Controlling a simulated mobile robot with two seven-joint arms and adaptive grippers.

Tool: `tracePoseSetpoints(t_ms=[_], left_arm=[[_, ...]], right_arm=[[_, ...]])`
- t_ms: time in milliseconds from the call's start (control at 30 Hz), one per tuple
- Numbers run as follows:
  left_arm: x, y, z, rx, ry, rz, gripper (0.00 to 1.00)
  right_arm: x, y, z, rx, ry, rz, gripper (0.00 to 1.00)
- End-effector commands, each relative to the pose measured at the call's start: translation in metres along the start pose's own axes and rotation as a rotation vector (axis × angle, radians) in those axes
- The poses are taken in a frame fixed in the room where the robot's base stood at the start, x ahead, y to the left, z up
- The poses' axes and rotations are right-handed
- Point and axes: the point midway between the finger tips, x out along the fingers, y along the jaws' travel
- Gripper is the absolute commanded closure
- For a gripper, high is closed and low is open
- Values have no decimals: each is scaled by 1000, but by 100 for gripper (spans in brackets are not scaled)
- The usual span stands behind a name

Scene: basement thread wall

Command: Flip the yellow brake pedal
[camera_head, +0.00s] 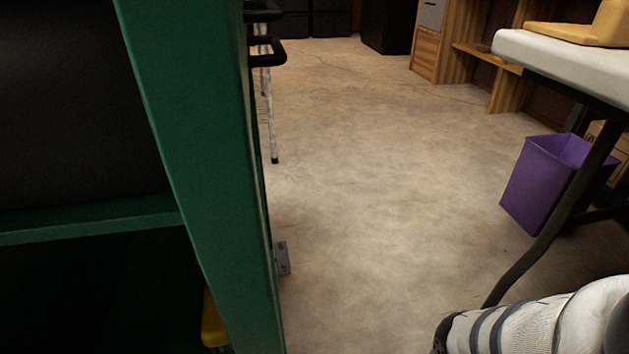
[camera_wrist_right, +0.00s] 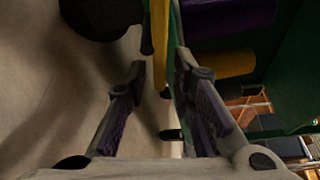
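In the head view, a small yellow part (camera_head: 213,325), possibly the brake pedal, shows low beside the green post (camera_head: 205,150), which hides some of it. In the right wrist view, a narrow yellow strip (camera_wrist_right: 160,35) reaches down between the fingers of my right gripper (camera_wrist_right: 161,65). It may be the pedal, but I cannot tell for certain. The fingers are spread apart, with a gap on the left side of the strip and a green edge on its right. I cannot tell whether either finger touches anything. My left gripper is not in view.
A yellow roller-like part (camera_wrist_right: 225,65) and a purple one (camera_wrist_right: 230,17) lie right of the gripper. A purple bin (camera_head: 535,185) stands under a white-topped table (camera_head: 570,62) at right. The floor (camera_head: 380,190) between post and table is open.

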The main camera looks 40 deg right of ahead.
Motion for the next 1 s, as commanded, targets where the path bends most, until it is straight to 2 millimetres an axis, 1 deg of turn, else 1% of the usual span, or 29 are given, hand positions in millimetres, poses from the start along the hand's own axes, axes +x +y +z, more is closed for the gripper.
tracePoseSetpoints(t_ms=[33, 67, 233, 300, 367, 500, 633, 733, 967, 1000], left_arm=[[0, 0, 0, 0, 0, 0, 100], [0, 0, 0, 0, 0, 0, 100], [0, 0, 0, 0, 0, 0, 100], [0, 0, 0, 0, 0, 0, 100], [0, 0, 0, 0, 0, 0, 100], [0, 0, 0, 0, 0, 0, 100], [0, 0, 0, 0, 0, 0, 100], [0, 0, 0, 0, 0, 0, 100], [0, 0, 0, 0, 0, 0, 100], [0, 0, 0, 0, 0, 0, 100]], right_arm=[[0, 0, 0, 0, 0, 0, 94], [0, 0, 0, 0, 0, 0, 100], [0, 0, 0, 0, 0, 0, 100], [-1, 0, 1, -26, -1, -10, 100], [-1, -2, 3, -99, -4, -41, 100], [-3, -10, 6, -307, -4, -128, 100], [-4, -13, 8, -407, -3, -170, 100], [-4, -14, 9, -432, -3, -183, 100], [-4, -14, 10, -430, -7, -184, 100], [-4, -14, 10, -430, -7, -184, 87]])
